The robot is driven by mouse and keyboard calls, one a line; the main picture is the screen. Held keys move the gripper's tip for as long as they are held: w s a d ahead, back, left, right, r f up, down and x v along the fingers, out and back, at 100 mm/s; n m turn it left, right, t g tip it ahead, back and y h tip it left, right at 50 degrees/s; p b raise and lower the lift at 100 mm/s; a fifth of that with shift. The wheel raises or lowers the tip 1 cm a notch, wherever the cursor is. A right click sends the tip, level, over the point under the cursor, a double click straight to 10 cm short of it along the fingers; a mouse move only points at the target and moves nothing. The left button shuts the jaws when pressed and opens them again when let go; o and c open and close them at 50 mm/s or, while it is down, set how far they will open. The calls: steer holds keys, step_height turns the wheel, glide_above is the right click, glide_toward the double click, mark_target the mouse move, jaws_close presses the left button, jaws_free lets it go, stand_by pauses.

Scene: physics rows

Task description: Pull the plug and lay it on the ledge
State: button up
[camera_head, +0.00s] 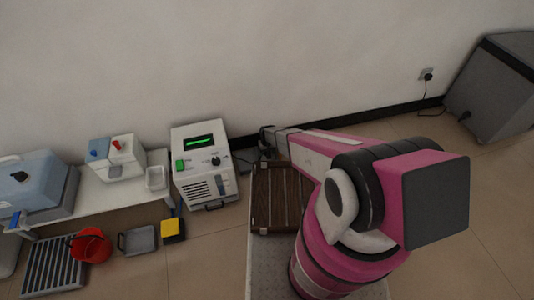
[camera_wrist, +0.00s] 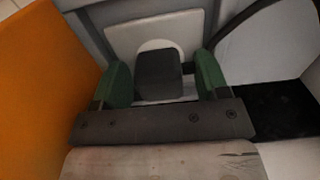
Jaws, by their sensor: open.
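A dark block-shaped plug (camera_wrist: 158,76) sits against a pale socket plate (camera_wrist: 125,35) with a round white face in the wrist view. My gripper (camera_wrist: 163,82) is open, with one green finger on each side of the plug. A gap shows on the right of the plug, and the left finger is very close to it. In the head view my gripper (camera_head: 266,141) is low by the wall, right of the white machine; the plug there is hidden. I cannot tell which surface is the ledge.
A white machine (camera_head: 203,165) with a green display stands left of my gripper. Another wall outlet (camera_head: 427,76) has a black plug and cable beside a grey cabinet (camera_head: 500,85). A low white bench (camera_head: 120,190) stands left.

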steer(key=c, duration=1.2)
steer(key=shift+r, duration=0.15)
steer(key=shift+r, duration=2.85)
